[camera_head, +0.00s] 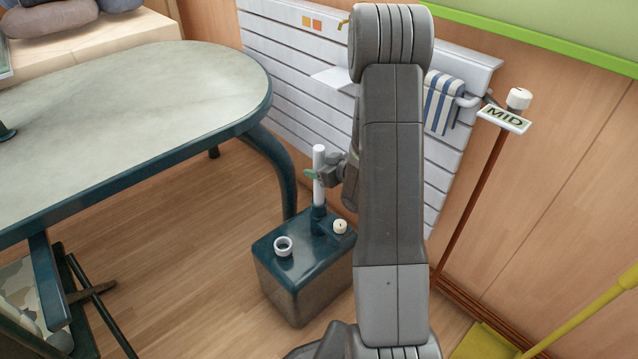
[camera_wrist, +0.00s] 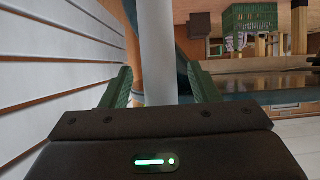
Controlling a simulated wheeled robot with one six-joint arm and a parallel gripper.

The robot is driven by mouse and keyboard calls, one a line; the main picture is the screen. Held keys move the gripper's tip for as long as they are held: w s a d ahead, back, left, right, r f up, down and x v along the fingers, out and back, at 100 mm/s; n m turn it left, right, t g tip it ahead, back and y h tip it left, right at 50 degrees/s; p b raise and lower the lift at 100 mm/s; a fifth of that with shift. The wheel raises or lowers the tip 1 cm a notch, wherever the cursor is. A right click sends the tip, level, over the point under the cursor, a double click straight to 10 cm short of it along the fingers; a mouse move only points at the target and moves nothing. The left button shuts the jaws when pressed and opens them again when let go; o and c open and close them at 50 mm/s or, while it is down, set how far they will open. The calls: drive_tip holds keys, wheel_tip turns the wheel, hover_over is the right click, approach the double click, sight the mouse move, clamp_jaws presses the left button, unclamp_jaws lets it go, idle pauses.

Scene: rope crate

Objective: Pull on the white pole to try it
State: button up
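The white pole (camera_head: 319,160) stands upright in a dark collar on top of a dark teal box (camera_head: 275,262). My gripper (camera_head: 314,174) is at the pole's upper half, reaching it from the right. In the wrist view the pole (camera_wrist: 158,50) runs between the two green fingers of my gripper (camera_wrist: 158,84). The fingers stand apart, one on each side, with a narrow gap showing by the pole, clearer on the right. The pole's lower end is hidden behind the gripper body in the wrist view.
A white ring (camera_head: 283,246) and a small cream knob (camera_head: 340,227) sit on the box top. A pale table (camera_head: 130,110) with a teal edge stands at the left. A white slatted panel (camera_head: 290,70) is behind my arm.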

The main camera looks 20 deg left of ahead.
drive_tip(key=p+v, duration=0.3)
drive_tip(key=v, duration=1)
drive_tip(key=shift+d+r, duration=0.2)
drive_tip(key=shift+d, duration=0.15)
drive_tip(key=b+x, duration=0.3)
drive_tip(key=x, duration=1)
drive_tip(key=shift+a+f, duration=0.15)
drive_tip(key=shift+a, duration=0.2)
drive_tip(key=shift+d, duration=0.1)
